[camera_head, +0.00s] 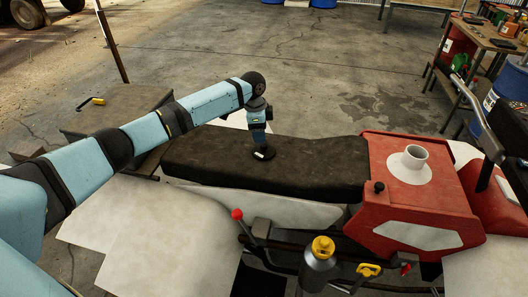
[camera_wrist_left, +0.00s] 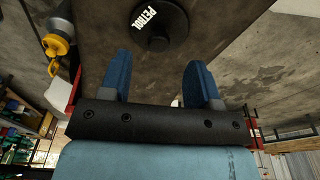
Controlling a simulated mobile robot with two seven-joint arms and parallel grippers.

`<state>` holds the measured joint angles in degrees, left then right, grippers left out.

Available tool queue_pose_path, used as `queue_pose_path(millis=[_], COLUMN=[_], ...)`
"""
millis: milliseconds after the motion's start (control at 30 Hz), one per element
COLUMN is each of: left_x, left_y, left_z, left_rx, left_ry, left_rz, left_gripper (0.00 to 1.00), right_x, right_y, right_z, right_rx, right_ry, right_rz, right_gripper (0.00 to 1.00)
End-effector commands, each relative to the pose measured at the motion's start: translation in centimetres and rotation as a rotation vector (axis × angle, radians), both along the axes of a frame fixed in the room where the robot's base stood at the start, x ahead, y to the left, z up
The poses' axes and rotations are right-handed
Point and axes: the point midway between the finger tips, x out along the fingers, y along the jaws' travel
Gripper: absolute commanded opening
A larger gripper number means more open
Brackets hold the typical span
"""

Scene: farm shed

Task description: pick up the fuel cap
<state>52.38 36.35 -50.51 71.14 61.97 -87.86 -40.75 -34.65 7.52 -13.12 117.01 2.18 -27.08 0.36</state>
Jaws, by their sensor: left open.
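The fuel cap (camera_head: 264,153) is a dark round disc with white lettering, lying on the black seat (camera_head: 310,170) of the red vehicle. My left gripper (camera_head: 259,140) points down directly over the cap in the head view. In the left wrist view its two blue fingers (camera_wrist_left: 158,62) are apart with nothing between them. My right gripper is not in view.
The red tank (camera_head: 415,205) with an open white filler neck (camera_head: 414,158) stands right of the seat. A red-knobbed lever (camera_head: 238,215) and a yellow-capped bottle (camera_head: 320,262) are in front. A workbench (camera_head: 490,35) stands at the far right. A low wooden table (camera_head: 120,108) is left.

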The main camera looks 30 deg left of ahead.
Motion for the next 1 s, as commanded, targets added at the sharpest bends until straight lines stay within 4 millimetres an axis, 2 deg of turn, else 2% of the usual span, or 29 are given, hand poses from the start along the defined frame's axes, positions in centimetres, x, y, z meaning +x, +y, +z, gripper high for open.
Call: queue_pose_path(millis=[267,567,800,1000], left_x=[0.1,0.5,0.5,0.5], left_y=[-0.4,-1.3,-1.3,-1.3], left_z=[-1.8,-5.8,-6.1,-6.1], left_rx=[0.001,0.000,0.000,0.000], left_ry=[0.001,0.000,-0.001,-0.001], left_rz=[-0.001,-0.001,-0.001,-0.001], left_gripper=[0.57,0.57,0.57,0.11], right_x=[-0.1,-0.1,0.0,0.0], right_y=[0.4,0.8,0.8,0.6], right_z=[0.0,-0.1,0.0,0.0], right_rx=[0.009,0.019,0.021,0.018], right_ry=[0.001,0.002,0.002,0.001], right_rz=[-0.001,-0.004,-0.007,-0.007], right_gripper=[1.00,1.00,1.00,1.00])
